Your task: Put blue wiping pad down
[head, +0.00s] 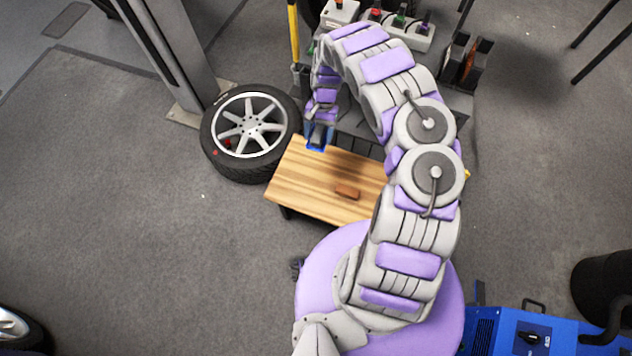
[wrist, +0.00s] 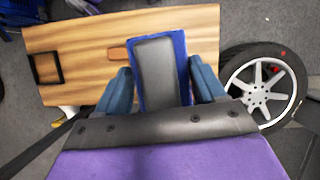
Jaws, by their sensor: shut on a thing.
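The blue wiping pad (wrist: 158,72) has a dark grey back and a blue rim. My gripper (wrist: 160,88) is shut on it, with one blue finger on each side of the pad in the wrist view. In the head view my gripper (head: 318,136) is over the far left corner of the wooden table (head: 300,188), and a bit of the blue pad (head: 316,148) shows below it. In the wrist view the pad is in front of the wooden table top (wrist: 85,40). I cannot tell whether the pad touches the wood.
A brown block (head: 347,192) lies on the table; a black square frame (wrist: 45,68) shows at the table's other end. A wheel with a tyre (head: 248,130) lies left of the table. Behind stands a dark bench with switch boxes (head: 400,32). Much of the table top is bare.

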